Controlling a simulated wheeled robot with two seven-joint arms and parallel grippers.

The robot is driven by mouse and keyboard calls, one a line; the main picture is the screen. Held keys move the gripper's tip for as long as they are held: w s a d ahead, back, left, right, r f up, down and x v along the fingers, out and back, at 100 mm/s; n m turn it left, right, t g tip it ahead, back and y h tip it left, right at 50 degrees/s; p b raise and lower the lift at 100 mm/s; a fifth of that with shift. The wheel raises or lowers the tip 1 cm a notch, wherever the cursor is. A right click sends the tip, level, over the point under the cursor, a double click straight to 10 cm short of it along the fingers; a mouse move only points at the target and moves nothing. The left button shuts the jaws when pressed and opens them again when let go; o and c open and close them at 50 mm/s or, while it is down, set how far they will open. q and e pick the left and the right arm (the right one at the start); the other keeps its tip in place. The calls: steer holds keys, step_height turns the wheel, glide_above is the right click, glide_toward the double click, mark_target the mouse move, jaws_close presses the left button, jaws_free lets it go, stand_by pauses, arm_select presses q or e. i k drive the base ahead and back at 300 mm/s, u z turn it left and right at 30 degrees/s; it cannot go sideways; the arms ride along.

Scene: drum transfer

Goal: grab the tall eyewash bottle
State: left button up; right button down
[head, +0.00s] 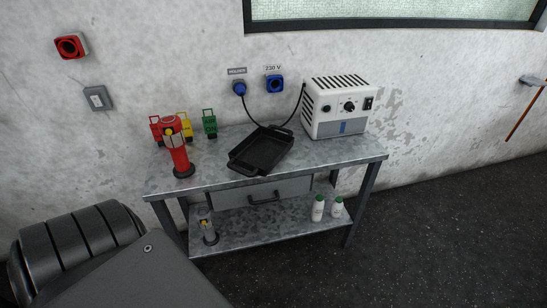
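Two white bottles with green caps stand upright side by side on the lower shelf of the metal workbench, toward its right end. The left one is the taller eyewash bottle (318,210). The shorter bottle (337,208) stands just to its right, with a narrow gap between them. The bench top is above and behind them, and both show clearly from the front. Neither of my grippers is in view.
The workbench (215,178) has a drawer (285,190) above the lower shelf. On top are a red device (178,155), small yellow and green items, a black tray (262,150) and a white power unit (340,108). A grey cylindrical item (208,230) stands at the shelf's left. Floor at right is clear.

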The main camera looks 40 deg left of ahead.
mark_target(317, 207)
steer(key=z, duration=0.4)
steer(key=k, duration=1.05)
steer(key=z, duration=0.55)
steer(key=i, duration=2.2)
steer(key=u, duration=0.5)
steer(key=i, duration=1.75)
steer(key=u, duration=1.25)
steer(key=i, duration=0.9)
steer(key=u, duration=1.6)
steer(key=i, duration=0.6)
steer(key=u, duration=0.45)
